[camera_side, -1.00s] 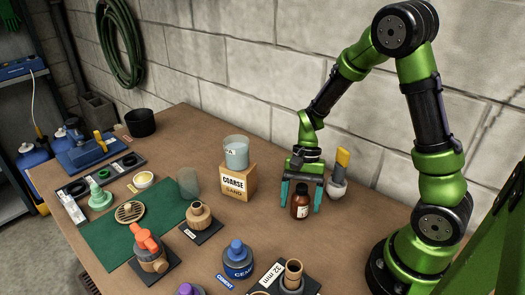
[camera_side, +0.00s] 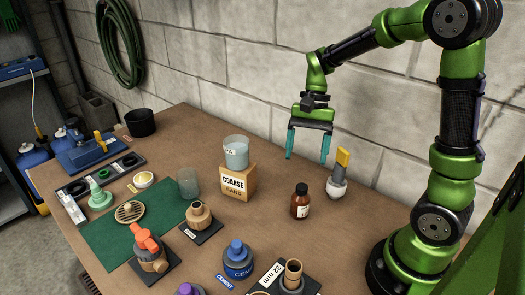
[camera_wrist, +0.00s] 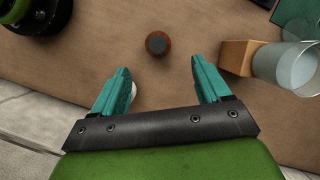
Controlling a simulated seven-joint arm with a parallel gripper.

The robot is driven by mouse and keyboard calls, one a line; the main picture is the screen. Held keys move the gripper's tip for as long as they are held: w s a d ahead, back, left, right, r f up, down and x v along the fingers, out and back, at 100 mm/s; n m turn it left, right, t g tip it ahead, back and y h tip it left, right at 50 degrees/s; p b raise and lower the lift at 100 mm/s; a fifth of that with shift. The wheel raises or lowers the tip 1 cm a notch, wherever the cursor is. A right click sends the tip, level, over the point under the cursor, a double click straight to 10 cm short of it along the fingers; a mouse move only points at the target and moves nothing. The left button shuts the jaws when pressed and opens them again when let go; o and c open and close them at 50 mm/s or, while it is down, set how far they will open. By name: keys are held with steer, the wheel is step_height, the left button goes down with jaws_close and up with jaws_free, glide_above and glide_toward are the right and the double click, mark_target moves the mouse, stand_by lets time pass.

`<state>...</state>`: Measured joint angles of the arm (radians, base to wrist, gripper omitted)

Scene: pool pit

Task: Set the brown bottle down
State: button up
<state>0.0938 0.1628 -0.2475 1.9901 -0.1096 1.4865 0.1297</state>
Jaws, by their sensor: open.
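The brown bottle (camera_side: 300,202) stands upright on the brown table, with a dark cap and a pale label. In the wrist view the bottle (camera_wrist: 158,43) shows from above, beyond the fingertips and between their lines. My gripper (camera_side: 307,160) is open and empty, raised above the table behind the bottle and apart from it. Its two teal fingers also show spread in the wrist view (camera_wrist: 159,78).
A yellow-handled tool in a white holder (camera_side: 338,182) stands just right of the bottle. A coarse sand block (camera_side: 238,184) with a clear beaker (camera_side: 236,150) on top is to the left. A blue-capped cement jar (camera_side: 237,262) stands in front. Bare table surrounds the bottle.

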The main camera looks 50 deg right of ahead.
steer(key=s+a+r+n+t+h, duration=0.1)
steer(key=s+a+r+n+t, duration=0.6)
steer(key=a+r+n+t, duration=0.1)
steer(key=shift+r+t+h, duration=0.3)
steer(key=shift+r+h, duration=0.1)
steer(key=shift+r, duration=0.15)
